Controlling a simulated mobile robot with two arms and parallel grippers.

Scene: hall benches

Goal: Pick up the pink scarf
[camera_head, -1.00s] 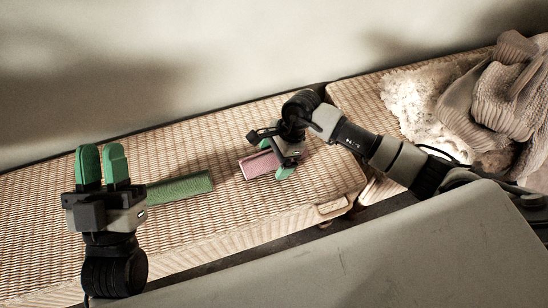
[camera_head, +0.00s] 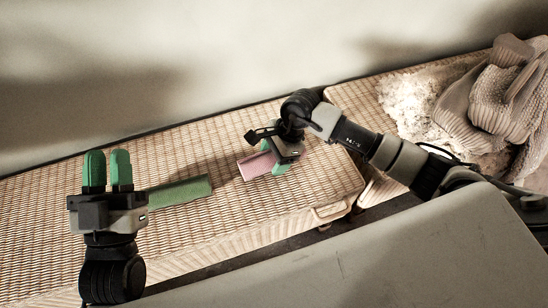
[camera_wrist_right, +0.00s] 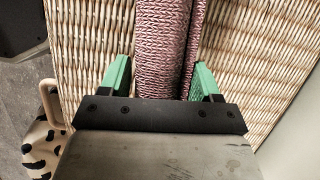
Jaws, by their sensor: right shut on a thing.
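The pink scarf (camera_head: 257,164) is a rolled bundle on the wicker bench in the head view. My right gripper (camera_head: 273,156) is over its right part and hides some of it. In the right wrist view the ribbed pink roll (camera_wrist_right: 160,50) runs between the two green fingers (camera_wrist_right: 160,83), and the gripper is shut on it. I cannot tell whether the scarf is clear of the bench. My left gripper (camera_head: 108,170) is empty, with a narrow gap between its upright green fingers, in front of the bench's left part.
A green roll (camera_head: 180,191) lies on the wicker bench (camera_head: 225,220) beside my left gripper. A second bench at the right holds a white fluffy piece (camera_head: 408,98) and a beige knitted heap (camera_head: 500,100). A wall stands behind. Bare wicker lies around the pink scarf.

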